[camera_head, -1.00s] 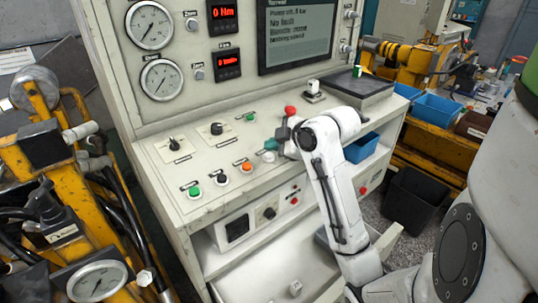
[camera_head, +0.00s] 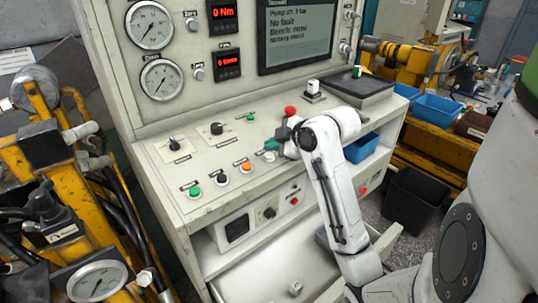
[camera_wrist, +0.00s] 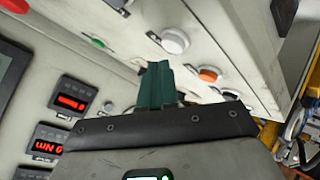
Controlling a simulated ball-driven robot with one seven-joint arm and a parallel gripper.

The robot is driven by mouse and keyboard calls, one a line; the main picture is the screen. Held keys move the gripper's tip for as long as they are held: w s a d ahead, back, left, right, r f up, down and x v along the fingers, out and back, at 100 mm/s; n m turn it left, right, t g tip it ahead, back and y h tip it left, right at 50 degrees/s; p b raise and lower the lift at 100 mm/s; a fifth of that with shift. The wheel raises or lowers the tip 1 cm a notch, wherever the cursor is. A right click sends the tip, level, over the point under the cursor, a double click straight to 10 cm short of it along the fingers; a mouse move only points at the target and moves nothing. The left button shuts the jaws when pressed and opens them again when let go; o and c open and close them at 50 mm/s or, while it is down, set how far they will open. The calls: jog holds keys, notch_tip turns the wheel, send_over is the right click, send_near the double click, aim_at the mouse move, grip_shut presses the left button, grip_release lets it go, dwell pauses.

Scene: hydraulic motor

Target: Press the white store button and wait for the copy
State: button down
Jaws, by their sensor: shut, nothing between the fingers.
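The bench panel (camera_head: 205,155) carries a row of push buttons. I cannot read which label says store. My gripper (camera_head: 271,146) hangs over the right end of this row, its teal fingers (camera_wrist: 155,85) together and empty. Whether they touch a button is unclear.
A red mushroom button (camera_head: 291,111) stands close behind my gripper. Two dark knobs (camera_head: 173,143) sit on the panel's left. A screen (camera_head: 297,33) shows "No fault".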

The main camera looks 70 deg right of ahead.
jog(key=shift+f, duration=0.1)
jog(key=shift+f+b, duration=0.35)
jog(key=shift+w+f+b, duration=0.1)
jog(key=shift+f+b, duration=0.2)
jog(key=shift+f, duration=0.1)
dwell(0.6)
jog(key=shift+r, duration=0.1)
jog(key=shift+r+p, duration=0.65)
jog(key=shift+r, duration=0.05)
jog(key=r+p, duration=0.2)
jog(key=r, duration=0.1)
jog(key=s+r+p, duration=0.1)
jog(key=r+p, duration=0.1)
jog(key=shift+a, duration=0.2)
dwell(1.1)
